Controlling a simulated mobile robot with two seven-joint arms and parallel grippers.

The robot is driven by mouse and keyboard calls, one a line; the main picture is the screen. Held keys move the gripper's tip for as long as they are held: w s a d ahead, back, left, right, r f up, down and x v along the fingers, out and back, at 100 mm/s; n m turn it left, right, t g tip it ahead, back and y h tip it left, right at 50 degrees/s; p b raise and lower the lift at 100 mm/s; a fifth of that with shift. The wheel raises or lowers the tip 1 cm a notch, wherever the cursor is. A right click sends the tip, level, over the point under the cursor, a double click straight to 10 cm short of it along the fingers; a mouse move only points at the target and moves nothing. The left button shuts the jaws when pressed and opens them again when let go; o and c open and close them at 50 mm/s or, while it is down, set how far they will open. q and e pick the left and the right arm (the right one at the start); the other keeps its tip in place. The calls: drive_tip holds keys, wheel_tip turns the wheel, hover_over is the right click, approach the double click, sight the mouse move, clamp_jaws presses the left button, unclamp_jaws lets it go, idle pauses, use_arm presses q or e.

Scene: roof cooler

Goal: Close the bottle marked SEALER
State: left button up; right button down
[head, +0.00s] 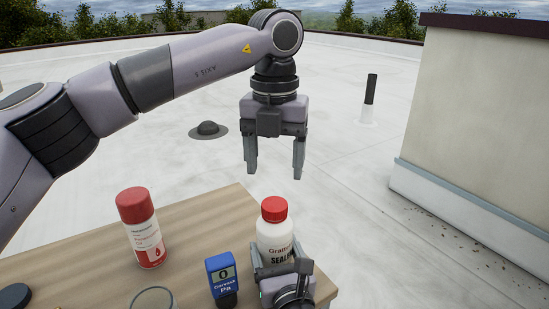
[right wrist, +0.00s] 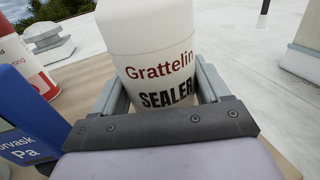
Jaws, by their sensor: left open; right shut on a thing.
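The white SEALER bottle (head: 273,236) stands upright near the far right corner of the wooden table. Its red cap (head: 274,209) sits on top; I cannot tell how tight it is. My right gripper (right wrist: 163,85) is shut on the bottle's body, one finger on each side, and the label reads "Grattelin SEALER". The bottle (right wrist: 155,45) fills the middle of the right wrist view, with its cap out of frame. My left gripper (head: 273,172) is open and empty, pointing down in the air above the cap, apart from it.
A blue meter (head: 222,275) stands close left of the bottle, and a red-and-white can (head: 142,228) stands farther left. A round glass rim (head: 153,298) and a black round object (head: 14,297) are at the near edge. The table (head: 195,220) is bare between can and bottle.

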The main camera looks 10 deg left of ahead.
sight(275, 203)
use_arm(q)
drive_tip(key=shift+f, duration=3.95)
drive_tip(key=c, duration=1.1)
drive_tip(key=m, duration=0.4)
drive_tip(key=shift+m, duration=0.4)
drive_tip(key=m, duration=0.4)
drive_tip(key=shift+m, duration=0.4)
drive_tip(key=m, duration=0.4)
drive_tip(key=shift+m, duration=0.3)
drive_tip(key=m, duration=0.3)
drive_tip(key=shift+m, duration=0.3)
drive_tip(key=o, duration=1.2)
drive_tip(key=shift+o, duration=0.2)
